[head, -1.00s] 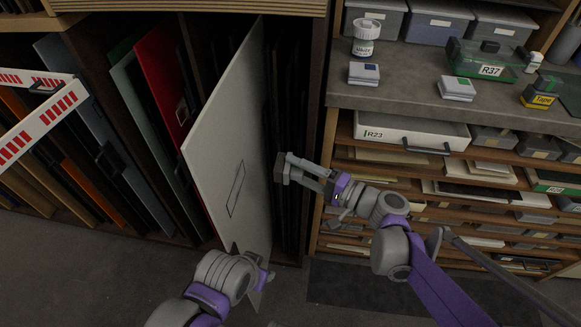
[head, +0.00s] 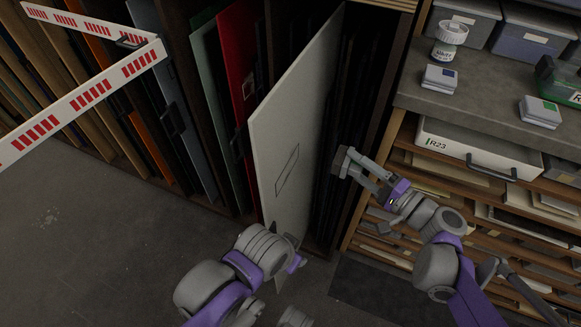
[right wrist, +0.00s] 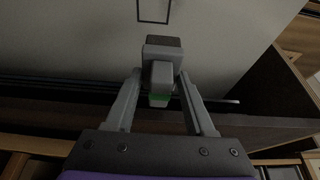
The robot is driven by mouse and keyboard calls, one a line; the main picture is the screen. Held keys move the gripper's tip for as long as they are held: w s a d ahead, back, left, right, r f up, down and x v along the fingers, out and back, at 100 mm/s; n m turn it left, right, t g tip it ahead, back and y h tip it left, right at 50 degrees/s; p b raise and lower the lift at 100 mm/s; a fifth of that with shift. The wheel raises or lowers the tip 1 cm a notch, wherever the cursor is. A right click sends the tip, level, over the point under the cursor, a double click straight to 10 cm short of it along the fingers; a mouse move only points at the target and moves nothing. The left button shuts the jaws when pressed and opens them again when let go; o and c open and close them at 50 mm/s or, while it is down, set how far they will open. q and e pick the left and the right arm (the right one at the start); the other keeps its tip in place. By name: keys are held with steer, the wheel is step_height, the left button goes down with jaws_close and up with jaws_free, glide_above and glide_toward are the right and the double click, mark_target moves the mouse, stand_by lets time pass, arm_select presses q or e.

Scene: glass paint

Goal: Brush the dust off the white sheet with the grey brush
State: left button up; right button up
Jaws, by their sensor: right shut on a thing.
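The white sheet (head: 290,120) stands tilted on edge in the rack of upright panels, with a dark rectangle outline on its face. It also fills the upper part of the right wrist view (right wrist: 235,35). My right gripper (head: 363,172) is shut on the grey brush (head: 341,160), right of the sheet. In the right wrist view the brush (right wrist: 162,62) sits between the fingers, in front of the sheet; contact cannot be told. My left gripper (head: 292,264) is at the sheet's lower end; its fingers are mostly hidden by the wrist. No distinct dust can be made out.
A red-and-white striped barrier (head: 95,90) crosses the left. A red panel (head: 238,70) and others stand left of the sheet. At right, a shelf unit holds the R23 drawer (head: 470,148), with a white jar (head: 449,40) on its counter. The floor (head: 90,250) is bare at lower left.

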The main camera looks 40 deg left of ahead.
steer(key=shift+s, duration=0.1)
steer(key=s+f, duration=0.4)
steer(key=s, duration=0.4)
steer(key=shift+s+a+r, duration=0.1)
steer(key=shift+s+a, duration=0.1)
steer(key=shift+a, duration=0.65)
steer(key=shift+s+a+r, duration=0.1)
steer(key=shift+s+a, duration=0.15)
steer(key=shift+a, duration=0.6)
steer(key=shift+s+a, duration=0.2)
steer(key=shift+a, duration=0.65)
steer(key=shift+s+a, duration=0.25)
steer(key=shift+a, duration=0.7)
steer(key=shift+w, duration=0.1)
